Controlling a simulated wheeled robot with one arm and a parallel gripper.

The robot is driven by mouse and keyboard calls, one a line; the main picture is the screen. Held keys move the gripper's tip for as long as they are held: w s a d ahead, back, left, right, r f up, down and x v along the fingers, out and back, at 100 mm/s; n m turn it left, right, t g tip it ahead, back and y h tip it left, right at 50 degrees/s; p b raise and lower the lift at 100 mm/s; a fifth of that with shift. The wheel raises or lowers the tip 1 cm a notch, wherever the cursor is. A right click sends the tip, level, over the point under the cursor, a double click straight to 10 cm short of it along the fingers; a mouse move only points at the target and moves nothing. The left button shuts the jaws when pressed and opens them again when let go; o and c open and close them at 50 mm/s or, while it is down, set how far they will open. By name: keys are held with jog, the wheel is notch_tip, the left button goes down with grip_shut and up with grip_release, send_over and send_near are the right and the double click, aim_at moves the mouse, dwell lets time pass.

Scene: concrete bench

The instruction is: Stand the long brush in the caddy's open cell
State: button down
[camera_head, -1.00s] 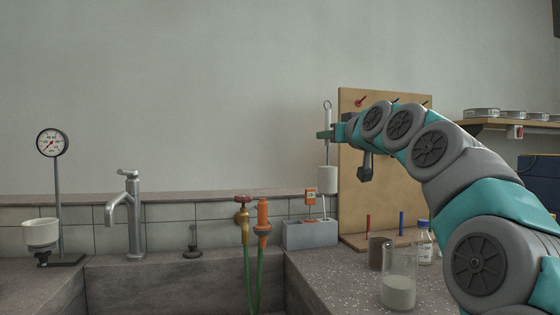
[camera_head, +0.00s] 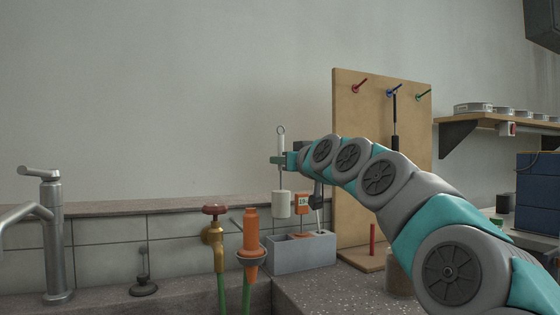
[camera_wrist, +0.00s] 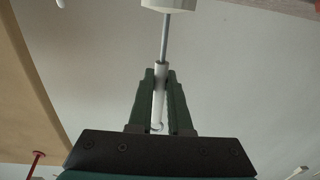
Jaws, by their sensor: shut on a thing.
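The long brush (camera_head: 282,204) hangs upright from my gripper (camera_head: 279,160), with a ring at its top, a pale handle, a thin rod and a white cylindrical head at the bottom. My gripper is shut on the handle. In the wrist view the handle (camera_wrist: 159,95) sits between the two green fingers (camera_wrist: 160,90), and the head is cut off by the top edge. The grey caddy (camera_head: 305,257) stands on the bench below. The brush head appears above the caddy's left part, with a gap between. An orange-tagged item and a thin rod stand at the caddy. Its cell floors are hidden.
An orange nozzle in a holder (camera_head: 250,240) and a brass tap with a red handle (camera_head: 214,232) stand left of the caddy. A pegboard (camera_head: 352,160) rises behind my arm on the right. A grey faucet (camera_head: 52,230) is at far left.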

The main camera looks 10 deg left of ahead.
aim_at(284, 214)
jog(key=shift+f+b, duration=0.75)
jog(key=shift+f, duration=0.85)
jog(key=shift+f+b, duration=3.25)
jog(key=shift+f, duration=0.7)
jog(key=shift+s+d, duration=0.1)
jog(key=shift+f+b, duration=0.7)
jog(key=shift+b, duration=0.1)
jog(key=c, duration=0.8)
grip_release()
jog(key=shift+f, duration=0.1)
jog(key=shift+o, duration=0.2)
